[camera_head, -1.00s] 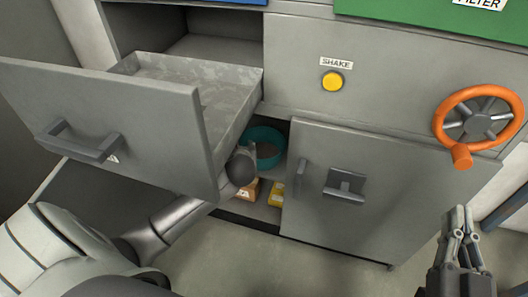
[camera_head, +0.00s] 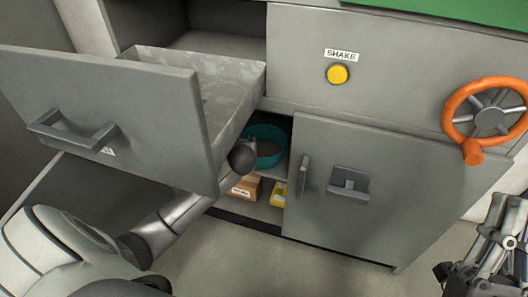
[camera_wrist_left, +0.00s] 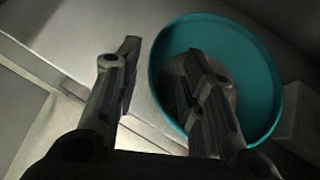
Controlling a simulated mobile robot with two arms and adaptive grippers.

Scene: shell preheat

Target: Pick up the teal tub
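The teal tub (camera_head: 268,147) stands inside the lower cabinet, on an upper shelf, partly hidden by my left arm's wrist. In the left wrist view the round teal tub (camera_wrist_left: 262,75) is open-topped, with a dull grey-brown inside. My left gripper (camera_wrist_left: 165,75) is open there. Its right finger reaches over the tub's opening and its left finger is outside the rim, with the near wall between them. Contact cannot be told. In the head view the left fingers are hidden. My right gripper (camera_head: 508,235) is at the lower right edge, partly cut off, away from the tub.
An open grey drawer (camera_head: 110,110) hangs above my left arm. The cabinet door (camera_head: 375,205) with handles is right of the opening. An orange-brown box (camera_head: 247,188) and a yellow box (camera_head: 279,194) sit below the tub. An orange handwheel (camera_head: 490,110) is at right.

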